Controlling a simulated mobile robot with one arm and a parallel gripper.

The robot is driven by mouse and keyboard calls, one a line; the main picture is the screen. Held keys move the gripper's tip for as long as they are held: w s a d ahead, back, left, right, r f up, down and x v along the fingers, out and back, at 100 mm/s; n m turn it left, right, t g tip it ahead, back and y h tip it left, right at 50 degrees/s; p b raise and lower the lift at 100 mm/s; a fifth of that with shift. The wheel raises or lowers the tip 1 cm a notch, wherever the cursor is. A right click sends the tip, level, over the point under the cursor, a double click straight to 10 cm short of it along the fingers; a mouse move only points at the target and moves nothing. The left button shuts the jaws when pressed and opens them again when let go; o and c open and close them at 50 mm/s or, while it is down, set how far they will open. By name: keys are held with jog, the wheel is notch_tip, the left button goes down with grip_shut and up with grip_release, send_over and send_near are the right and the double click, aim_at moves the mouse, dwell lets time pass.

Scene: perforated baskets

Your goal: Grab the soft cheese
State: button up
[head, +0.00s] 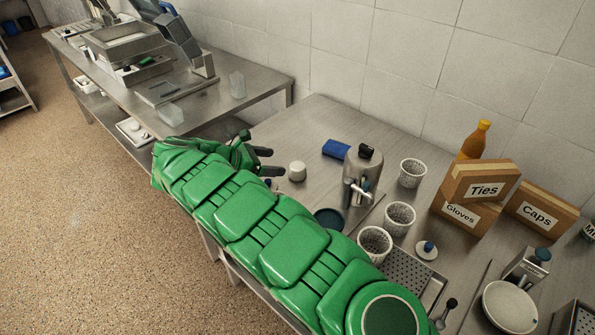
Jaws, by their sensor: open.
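A small off-white cylinder (297,172), which looks like the soft cheese, stands upright on the steel table (318,112) near its left end. My gripper (269,161) is just left of it, with two dark fingers spread apart and pointing toward it. The gripper looks empty. A small gap shows between the fingertips and the cylinder. My green arm crosses the front of the table and hides part of its near edge.
A blue block (335,149) and a grey container (362,172) with tools stand right of the cylinder. Perforated white baskets (399,217) stand farther right, near boxes (480,182) and an orange bottle (474,141). Table behind the cylinder is clear.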

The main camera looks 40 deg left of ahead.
aim_at(297, 165)
jog(key=shift+f+x, duration=0.15)
jog(key=shift+x, duration=1.75)
jog(key=shift+f+x, duration=0.1)
jog(key=shift+x, duration=1.85)
jog(key=shift+s+d, duration=0.1)
jog(key=shift+s, duration=0.1)
jog(key=c, duration=1.2)
jog(key=shift+r, duration=1.75)
jog(key=shift+s+d+r, duration=0.4)
jog(key=shift+d+r, duration=0.15)
jog(key=shift+r, duration=0.2)
jog(key=shift+s+d+r, duration=1.25)
jog(key=shift+d+r, duration=0.1)
jog(key=shift+d, duration=0.35)
jog(key=shift+s+d+r, duration=1.25)
jog(key=shift+d+r, duration=0.1)
jog(key=shift+d, duration=0.3)
jog(key=shift+s+d+r, duration=1.25)
jog(key=shift+d+r, duration=0.1)
jog(key=shift+d, duration=0.35)
